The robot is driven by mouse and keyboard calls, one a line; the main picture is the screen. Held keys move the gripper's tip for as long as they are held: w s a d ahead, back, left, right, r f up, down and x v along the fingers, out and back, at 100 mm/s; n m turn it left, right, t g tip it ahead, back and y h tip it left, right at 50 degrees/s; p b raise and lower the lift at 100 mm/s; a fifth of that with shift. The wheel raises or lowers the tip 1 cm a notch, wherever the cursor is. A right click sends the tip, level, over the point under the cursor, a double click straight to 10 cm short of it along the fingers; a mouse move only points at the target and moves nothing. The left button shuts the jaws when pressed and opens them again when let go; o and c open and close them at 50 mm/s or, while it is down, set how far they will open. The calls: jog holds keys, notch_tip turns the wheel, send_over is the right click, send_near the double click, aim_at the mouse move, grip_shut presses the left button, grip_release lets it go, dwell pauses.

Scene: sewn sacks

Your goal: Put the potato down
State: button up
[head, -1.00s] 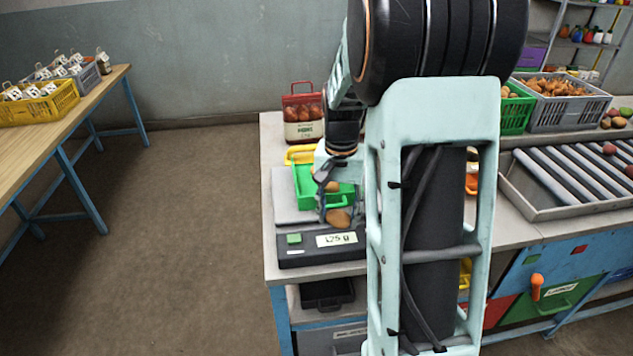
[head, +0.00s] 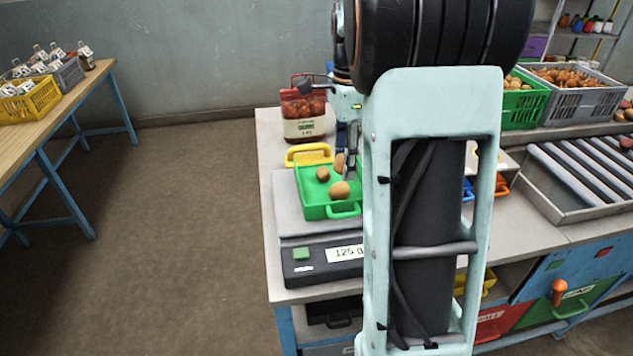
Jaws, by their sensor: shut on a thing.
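My gripper (head: 348,168) is over the right part of the green tray (head: 314,205), fingers pointing down and partly hidden by my own arm. It is shut on a potato (head: 339,162), which shows at the left of the fingers. I cannot tell whether this potato touches the tray floor. Two other brown potatoes lie in the tray, one at the left (head: 322,174) and one nearer the front (head: 340,190). The tray sits on the grey scale (head: 300,226), whose display (head: 346,253) seems to read about 125.
A yellow-handled thing (head: 309,154) and a red-topped sack (head: 303,112) stand behind the tray. A roller conveyor (head: 580,175) and crates (head: 578,98) are at the right. The bench's left edge is clear.

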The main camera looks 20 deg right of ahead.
send_over(314, 195)
jog(key=f, duration=0.6)
jog(key=shift+s+d+f+p, duration=0.15)
jog(key=shift+s+f+p, duration=0.1)
jog(key=shift+f+p, duration=0.1)
jog(key=shift+w+f, duration=0.15)
jog(key=shift+f, duration=1.6)
jog(key=shift+f, duration=0.1)
jog(key=o, duration=1.3)
notch_tip(314, 195, up, 12)
